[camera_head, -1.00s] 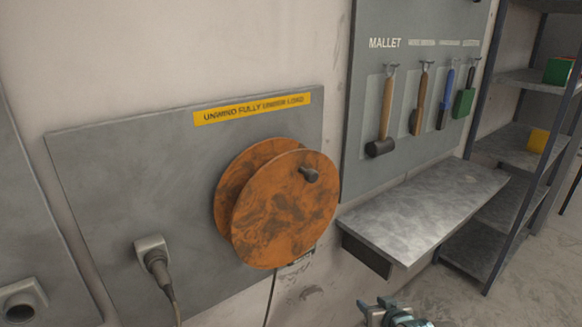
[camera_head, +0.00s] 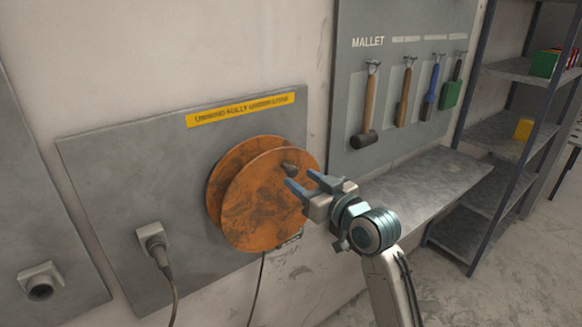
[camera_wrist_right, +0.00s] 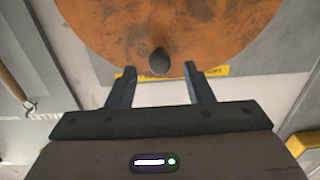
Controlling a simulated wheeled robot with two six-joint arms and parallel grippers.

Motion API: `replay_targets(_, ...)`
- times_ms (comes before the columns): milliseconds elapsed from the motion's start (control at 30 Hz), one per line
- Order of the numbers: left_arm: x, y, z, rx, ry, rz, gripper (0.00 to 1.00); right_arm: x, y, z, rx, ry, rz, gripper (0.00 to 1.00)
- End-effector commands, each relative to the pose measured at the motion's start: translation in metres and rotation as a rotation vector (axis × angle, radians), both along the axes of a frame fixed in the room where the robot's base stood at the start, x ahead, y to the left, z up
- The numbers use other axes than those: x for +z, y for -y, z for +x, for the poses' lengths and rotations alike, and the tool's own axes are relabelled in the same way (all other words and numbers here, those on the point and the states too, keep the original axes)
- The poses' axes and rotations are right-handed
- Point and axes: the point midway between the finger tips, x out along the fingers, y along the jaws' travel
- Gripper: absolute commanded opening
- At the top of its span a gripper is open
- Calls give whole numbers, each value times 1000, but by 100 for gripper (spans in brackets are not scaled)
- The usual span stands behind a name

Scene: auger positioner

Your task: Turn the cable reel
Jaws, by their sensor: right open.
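The cable reel (camera_head: 262,205) is an orange, rust-stained double disc on a grey wall panel. A dark knob (camera_head: 290,168) sticks out near the upper right of its front disc. My right gripper (camera_head: 300,184) is open in front of the reel's right side, its fingertips close to the knob. In the right wrist view the knob (camera_wrist_right: 159,61) shows ahead of and between the two open fingers (camera_wrist_right: 157,75), with the reel (camera_wrist_right: 160,25) behind it. I cannot tell whether any finger touches it. My left gripper is not in view.
A yellow label (camera_head: 240,109) sits above the reel. A plugged cable (camera_head: 160,255) hangs at lower left. Right of the reel are a tool board (camera_head: 400,30) with a mallet (camera_head: 368,105) and other tools, a metal shelf (camera_head: 430,185) below it, and a rack (camera_head: 500,150).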

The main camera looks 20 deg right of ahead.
Motion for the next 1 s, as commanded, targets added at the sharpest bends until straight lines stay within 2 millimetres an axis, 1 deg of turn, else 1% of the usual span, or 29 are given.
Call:
replay_targets(33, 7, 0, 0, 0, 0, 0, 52, 4, -3, 10, 0, -2, 5, 47)
replay_targets(100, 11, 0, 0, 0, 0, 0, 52, 3, -8, 21, 0, -2, 3, 47)
replay_targets(200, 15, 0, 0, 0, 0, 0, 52, 3, -12, 34, 0, -1, 2, 47)
replay_targets(300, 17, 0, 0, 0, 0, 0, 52, 2, -15, 42, -1, -1, 0, 47)
replay_targets(433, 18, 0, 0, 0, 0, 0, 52, 0, -17, 47, -1, 0, 0, 47)
replay_targets(667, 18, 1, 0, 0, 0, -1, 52, 0, -17, 47, -1, 0, -1, 47)
replay_targets(767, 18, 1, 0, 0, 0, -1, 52, 0, -17, 47, -1, 0, -1, 29)
replay_targets(900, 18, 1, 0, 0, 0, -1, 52, 0, -16, 47, -1, 0, -1, 2)
replay_targets(933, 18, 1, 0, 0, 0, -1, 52, 0, -16, 47, -1, 0, -1, 0)
replay_targets(1000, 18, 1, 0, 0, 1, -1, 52, 0, -16, 47, -1, 0, -1, 0)
